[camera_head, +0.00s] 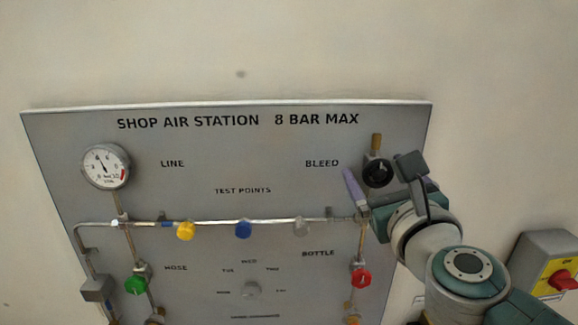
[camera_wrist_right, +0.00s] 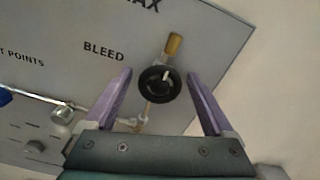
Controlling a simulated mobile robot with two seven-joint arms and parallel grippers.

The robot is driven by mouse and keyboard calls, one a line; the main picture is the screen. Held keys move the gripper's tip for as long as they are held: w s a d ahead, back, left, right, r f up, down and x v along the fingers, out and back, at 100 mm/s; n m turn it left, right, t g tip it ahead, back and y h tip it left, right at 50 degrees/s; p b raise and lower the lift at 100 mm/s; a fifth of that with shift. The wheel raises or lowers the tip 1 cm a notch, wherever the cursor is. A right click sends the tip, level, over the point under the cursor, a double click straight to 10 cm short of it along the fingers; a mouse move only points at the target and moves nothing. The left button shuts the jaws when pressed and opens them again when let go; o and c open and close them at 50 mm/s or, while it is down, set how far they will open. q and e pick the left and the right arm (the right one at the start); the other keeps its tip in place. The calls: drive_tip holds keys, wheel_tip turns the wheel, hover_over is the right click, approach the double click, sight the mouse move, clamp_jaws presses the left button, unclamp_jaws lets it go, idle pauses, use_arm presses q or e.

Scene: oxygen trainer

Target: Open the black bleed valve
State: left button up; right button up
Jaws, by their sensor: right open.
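The black bleed valve knob (camera_head: 377,172) sits at the upper right of the grey panel, beside the word BLEED, with a brass fitting (camera_head: 376,143) above it. In the right wrist view the round black knob (camera_wrist_right: 160,84) shows a pale mark on its face and lies between the two purple fingers. My right gripper (camera_head: 392,184) is open, with one finger to each side of the knob. No contact between fingers and knob shows. My left gripper is in neither view.
The grey panel (camera_head: 200,170) carries a gauge (camera_head: 105,166), a pipe with yellow (camera_head: 186,230), blue (camera_head: 243,229) and grey (camera_head: 301,228) knobs, a green knob (camera_head: 135,285) and a red knob (camera_head: 361,278). A yellow box with a red switch (camera_head: 563,280) is at the right. The wall above is clear.

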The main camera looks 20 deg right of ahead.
drive_tip(key=shift+c, duration=0.3)
drive_tip(key=c, duration=1.3)
